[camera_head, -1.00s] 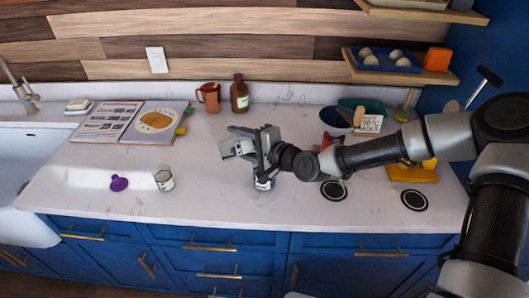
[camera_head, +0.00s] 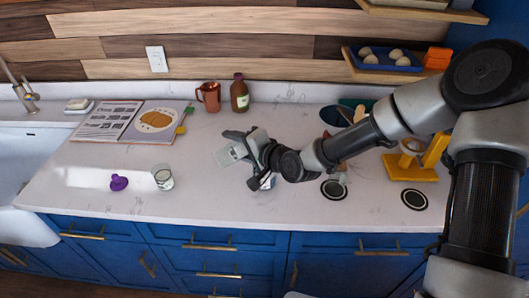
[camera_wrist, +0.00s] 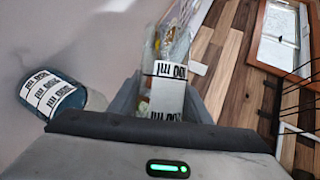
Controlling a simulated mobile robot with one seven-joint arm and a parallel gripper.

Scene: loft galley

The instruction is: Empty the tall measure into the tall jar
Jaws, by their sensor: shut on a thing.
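My gripper (camera_head: 245,147) is shut on a clear measure with a white label (camera_head: 229,155), held tilted well over to the left above the counter. In the wrist view this measure (camera_wrist: 170,88) sits between the fingers, its label reading 100 ml. Its contents cannot be made out. A jar with a white and blue label (camera_head: 262,183) stands on the counter just below my gripper, partly hidden by it. A labelled container (camera_wrist: 52,98), apparently this jar, shows at the left in the wrist view. Another clear labelled glass (camera_head: 163,178) stands farther left.
A purple object (camera_head: 118,182) lies left of the glass. An open book (camera_head: 130,122), a copper jug (camera_head: 209,97) and a brown bottle (camera_head: 239,94) are at the back. A yellow stand (camera_head: 411,168) and dark round coasters (camera_head: 334,190) are right. The front-middle counter is clear.

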